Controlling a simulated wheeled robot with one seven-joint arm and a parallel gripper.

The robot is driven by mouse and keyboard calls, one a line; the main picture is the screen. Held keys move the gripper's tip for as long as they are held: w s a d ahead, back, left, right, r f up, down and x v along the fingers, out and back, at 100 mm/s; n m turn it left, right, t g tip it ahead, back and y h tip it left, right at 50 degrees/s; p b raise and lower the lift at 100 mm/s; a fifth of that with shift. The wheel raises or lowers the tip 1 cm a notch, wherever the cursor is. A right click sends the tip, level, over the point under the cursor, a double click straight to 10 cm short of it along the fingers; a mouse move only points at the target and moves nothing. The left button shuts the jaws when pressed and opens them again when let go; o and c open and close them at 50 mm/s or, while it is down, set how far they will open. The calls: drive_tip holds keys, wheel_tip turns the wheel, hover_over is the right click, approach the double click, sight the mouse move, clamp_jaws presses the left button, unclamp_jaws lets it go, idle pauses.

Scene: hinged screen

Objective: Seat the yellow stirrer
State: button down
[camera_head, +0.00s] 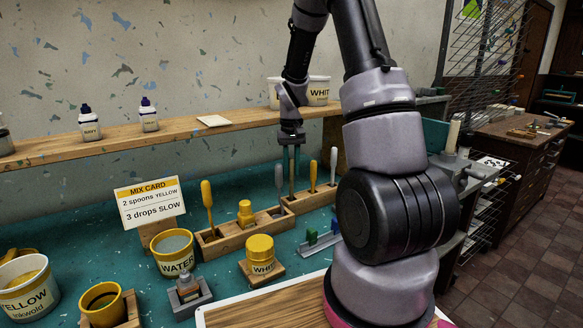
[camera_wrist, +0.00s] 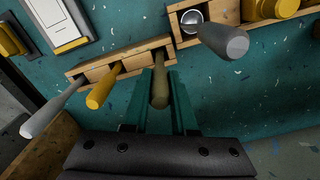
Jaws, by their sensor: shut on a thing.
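My gripper (camera_head: 291,172) points down over the right-hand wooden rack (camera_head: 310,203), beside its left end. Its teal fingers are shut on a stirrer with a dull olive-brown handle (camera_wrist: 160,90), shaded between them in the wrist view. I cannot tell whether its lower end is in a slot. A bright yellow-handled stirrer (camera_wrist: 104,86) stands in the rack (camera_wrist: 136,63) beside it and also shows in the head view (camera_head: 313,175). A grey-handled stirrer (camera_wrist: 50,110) stands in the end slot.
A wooden holder (camera_head: 232,236) bears a yellow-handled spoon (camera_head: 208,203), a yellow jar (camera_head: 245,212) and a grey-handled spoon (camera_wrist: 222,40) close to my gripper. A water tub (camera_head: 173,255) and a white-ink jar (camera_head: 261,255) stand in front. A shelf (camera_head: 180,132) runs behind.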

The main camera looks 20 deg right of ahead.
drive_tip(key=c, duration=0.6)
unclamp_jaws()
drive_tip(key=shift+c, duration=0.2)
wheel_tip(320, 180, up, 11)
drive_tip(key=shift+f, duration=0.1)
drive_tip(key=s+a+r+m+t+y, duration=0.1)
drive_tip(key=s+a+r+t, duration=0.2)
drive_tip(key=s+r, duration=0.5)
drive_tip(key=s+a+r+t+y, duration=0.1)
drive_tip(key=s+a+r+t, duration=0.3)
drive_tip(key=s+r, duration=0.4)
drive_tip(key=s+a, duration=0.1)
drive_tip(key=s, duration=0.6)
drive_tip(key=shift+s+a+r+m, duration=0.2)
drive_tip(key=shift+s+a+m, duration=0.1)
drive_tip(key=shift+m, duration=0.1)
